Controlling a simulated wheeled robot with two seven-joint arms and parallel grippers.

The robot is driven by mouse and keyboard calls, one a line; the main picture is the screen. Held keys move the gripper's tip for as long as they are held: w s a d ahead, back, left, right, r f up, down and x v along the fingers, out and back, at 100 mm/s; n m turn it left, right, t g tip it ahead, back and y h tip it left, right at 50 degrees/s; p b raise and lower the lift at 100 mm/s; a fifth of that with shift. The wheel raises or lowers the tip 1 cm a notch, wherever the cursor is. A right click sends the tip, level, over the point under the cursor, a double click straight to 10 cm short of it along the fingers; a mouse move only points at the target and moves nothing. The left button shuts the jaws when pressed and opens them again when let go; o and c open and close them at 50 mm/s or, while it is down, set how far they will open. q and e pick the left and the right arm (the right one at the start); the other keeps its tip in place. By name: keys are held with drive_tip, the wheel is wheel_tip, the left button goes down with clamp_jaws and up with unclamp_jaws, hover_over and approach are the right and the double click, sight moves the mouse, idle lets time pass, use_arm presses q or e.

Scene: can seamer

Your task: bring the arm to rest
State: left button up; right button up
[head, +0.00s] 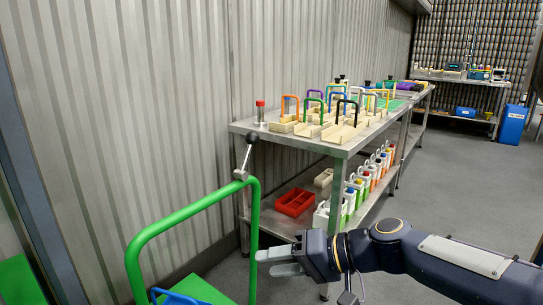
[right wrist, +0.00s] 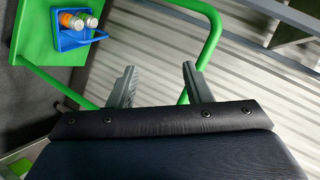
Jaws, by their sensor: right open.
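My right gripper (head: 283,261) reaches in from the right in the head view. Its two grey fingers are apart with nothing between them; they also show in the right wrist view (right wrist: 158,85). In the head view the fingertips are close to the right post of a green tubular frame (head: 190,210). I cannot tell whether they touch it. My left gripper does not show.
A lever with a black knob (head: 252,138) stands by the green frame's top corner. A metal table (head: 345,150) carries wooden trays with coloured handles. A red bin (head: 294,202) sits on its lower shelf. A blue caddy (right wrist: 68,38) holds cans. Floor at right is clear.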

drive_tip(key=s+d+f+m+t+h+p, duration=0.1)
drive_tip(key=s+d+f+m+h, duration=0.1)
drive_tip(key=s+d+f+h, duration=0.6)
drive_tip(key=s+d+f+m+t+h+p, duration=0.15)
drive_tip(key=s+d+f, duration=0.25)
drive_tip(key=s+d, duration=0.85)
wheel_tip(320, 180, up, 29)
drive_tip(key=p, duration=2.8)
drive_tip(key=shift+a+r, duration=0.15)
drive_tip(key=shift+a, duration=0.05)
drive_tip(key=shift+s+n, duration=0.1)
drive_tip(key=shift+n, duration=0.15)
